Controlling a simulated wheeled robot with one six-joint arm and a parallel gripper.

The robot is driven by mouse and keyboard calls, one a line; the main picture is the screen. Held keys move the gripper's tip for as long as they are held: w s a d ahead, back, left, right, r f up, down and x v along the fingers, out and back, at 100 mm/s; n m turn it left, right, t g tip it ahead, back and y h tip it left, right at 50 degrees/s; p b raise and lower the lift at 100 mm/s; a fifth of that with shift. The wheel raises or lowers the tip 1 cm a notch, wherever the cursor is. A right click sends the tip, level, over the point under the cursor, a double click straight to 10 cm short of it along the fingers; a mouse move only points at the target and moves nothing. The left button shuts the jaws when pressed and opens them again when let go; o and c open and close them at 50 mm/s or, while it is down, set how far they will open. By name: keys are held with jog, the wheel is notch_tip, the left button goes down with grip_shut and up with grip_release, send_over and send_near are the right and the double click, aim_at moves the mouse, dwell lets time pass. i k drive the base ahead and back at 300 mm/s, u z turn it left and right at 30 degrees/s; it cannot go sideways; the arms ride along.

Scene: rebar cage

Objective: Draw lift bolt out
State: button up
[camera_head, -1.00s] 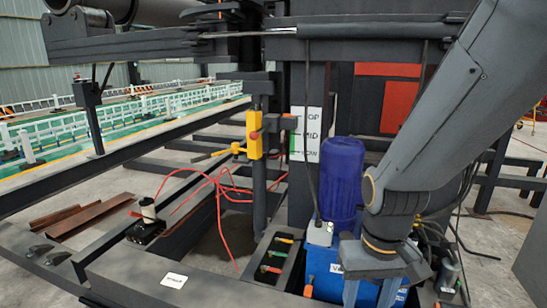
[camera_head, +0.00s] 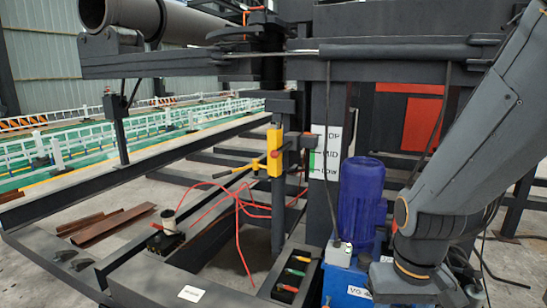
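A yellow box (camera_head: 274,153) with a red button is fixed on a dark upright post beside the TOP/MID/LOW scale plate (camera_head: 326,152). A yellow handle (camera_head: 245,167) sticks out to its left at its lower side; it may belong to the lift bolt, but I cannot tell for sure. No bolt is clearly drawn out in view. My arm comes down at the right. Only the upper part of my gripper (camera_head: 403,284) shows at the bottom edge, in front of the blue pump unit and well right of the yellow handle. Its fingertips are cut off by the frame.
A blue motor (camera_head: 361,200) stands between the post and my arm. Levers with coloured grips sit in a dark valve tray (camera_head: 313,262). Red hoses (camera_head: 238,213) hang loosely left of the post. A long dark beam (camera_head: 395,52) crosses above. Rusty bars (camera_head: 112,226) lie on the floor.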

aim_at(275, 154)
jog(key=k, duration=1.3)
jog(key=u, duration=0.55)
jog(key=i, duration=0.5)
jog(key=u, duration=0.8)
jog(key=i, duration=0.65)
jog(key=z, duration=0.55)
jog(key=i, duration=0.85)
jog(key=z, duration=0.8)
